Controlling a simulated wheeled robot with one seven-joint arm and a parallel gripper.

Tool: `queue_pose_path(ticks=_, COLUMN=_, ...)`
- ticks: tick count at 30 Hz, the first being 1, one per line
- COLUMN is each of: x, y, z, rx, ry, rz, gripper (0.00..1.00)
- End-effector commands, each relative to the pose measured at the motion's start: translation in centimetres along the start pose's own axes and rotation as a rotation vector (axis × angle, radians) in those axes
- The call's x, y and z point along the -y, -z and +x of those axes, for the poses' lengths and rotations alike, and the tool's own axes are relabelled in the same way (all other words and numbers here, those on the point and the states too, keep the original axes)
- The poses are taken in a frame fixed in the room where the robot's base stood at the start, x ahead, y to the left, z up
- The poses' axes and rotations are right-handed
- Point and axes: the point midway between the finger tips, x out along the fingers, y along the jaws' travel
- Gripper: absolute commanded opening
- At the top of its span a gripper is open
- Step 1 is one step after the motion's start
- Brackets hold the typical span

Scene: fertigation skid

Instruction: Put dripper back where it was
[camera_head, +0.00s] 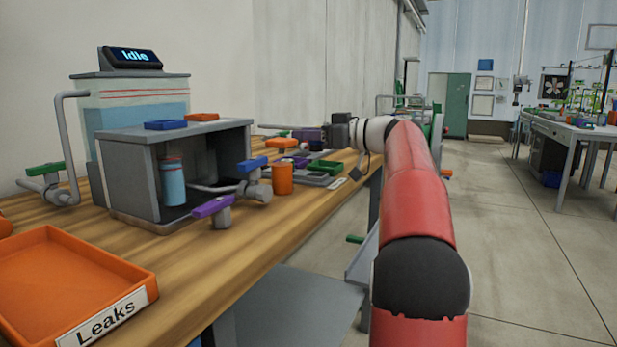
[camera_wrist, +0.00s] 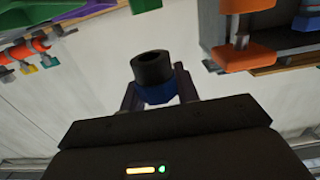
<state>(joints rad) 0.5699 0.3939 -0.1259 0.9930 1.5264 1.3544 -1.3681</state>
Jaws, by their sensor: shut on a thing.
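A small part with a black, hollow round top (camera_wrist: 152,68) and a blue lower body (camera_wrist: 156,95) sits between the fingers of my gripper (camera_wrist: 158,88) in the wrist view. It looks like the dripper. The fingers are shut on its blue body. In the head view my gripper (camera_head: 332,132) is over the far part of the wooden bench, and the held part is too small to make out there.
Valves with purple (camera_head: 213,206) and blue (camera_head: 252,164) handles stand near the housing. Open floor lies to the right.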

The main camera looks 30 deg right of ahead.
Motion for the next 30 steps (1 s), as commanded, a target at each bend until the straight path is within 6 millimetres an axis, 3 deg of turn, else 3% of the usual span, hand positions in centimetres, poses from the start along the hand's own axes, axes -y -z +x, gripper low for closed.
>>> queue_pose_path(ticks=3, x=0.1, y=-2.1, z=0.1, rx=0.001, ry=0.0, rz=0.002, gripper=0.06)
queue_pose_path(ticks=8, x=0.0, y=-3.3, z=0.2, rx=0.0, ry=0.0, rz=0.001, gripper=0.06)
queue_pose_path(ticks=15, x=0.0, y=-6.4, z=0.3, rx=0.001, ry=0.0, rz=0.001, gripper=0.06)
queue_pose_path(ticks=23, x=0.0, y=-6.7, z=0.3, rx=0.002, ry=0.0, rz=-0.001, gripper=0.06)
queue_pose_path(ticks=24, x=0.0, y=-6.8, z=0.4, rx=0.002, ry=0.0, rz=0.0, gripper=0.36)
queue_pose_path(ticks=28, x=0.0, y=-6.7, z=0.4, rx=0.001, ry=0.0, rz=0.0, gripper=0.53)
queue_pose_path(ticks=30, x=0.0, y=-6.7, z=0.3, rx=0.001, ry=0.0, rz=0.0, gripper=0.53)
